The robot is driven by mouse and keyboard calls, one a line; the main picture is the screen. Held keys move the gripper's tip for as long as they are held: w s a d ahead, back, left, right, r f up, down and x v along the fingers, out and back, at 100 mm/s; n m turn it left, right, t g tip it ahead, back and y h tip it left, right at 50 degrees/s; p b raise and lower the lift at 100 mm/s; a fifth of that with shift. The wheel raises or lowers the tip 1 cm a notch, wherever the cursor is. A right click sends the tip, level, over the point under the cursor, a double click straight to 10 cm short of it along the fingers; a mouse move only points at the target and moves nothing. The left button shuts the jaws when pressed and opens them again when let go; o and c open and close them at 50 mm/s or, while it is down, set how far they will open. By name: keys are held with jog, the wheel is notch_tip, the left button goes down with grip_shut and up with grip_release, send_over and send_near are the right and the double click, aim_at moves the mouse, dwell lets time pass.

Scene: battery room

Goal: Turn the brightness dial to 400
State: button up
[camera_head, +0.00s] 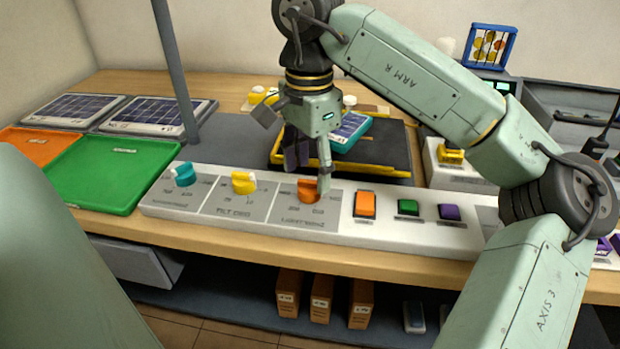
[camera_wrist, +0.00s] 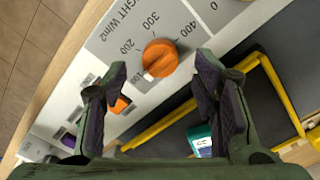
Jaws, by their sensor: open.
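The brightness dial is an orange knob (camera_head: 309,190) on the white control panel (camera_head: 180,226), marked LIGHT W/m2. In the wrist view the orange knob (camera_wrist: 160,57) has a white mark on its lower-left edge, facing the 100 label. The 200, 300 and 400 labels run round its upper side, with 400 at upper right. My gripper (camera_head: 308,172) points down above the knob, one finger close to its right side. In the wrist view my gripper (camera_wrist: 160,68) is open, with the knob between its fingertips and a gap on both sides. Whether the tips reach knob height is unclear.
A teal knob (camera_head: 184,174) and a yellow knob (camera_head: 243,183) sit left of the dial. An orange switch (camera_head: 365,204), a green button (camera_head: 408,207) and a purple button (camera_head: 449,212) sit right. A yellow-edged dark tray (camera_head: 390,150) with a solar panel (camera_head: 350,130) lies behind.

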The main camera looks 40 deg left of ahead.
aim_at(309, 180)
jog(key=shift+f, duration=1.55)
jog(key=c, duration=1.2)
jog(key=shift+o, duration=0.2)
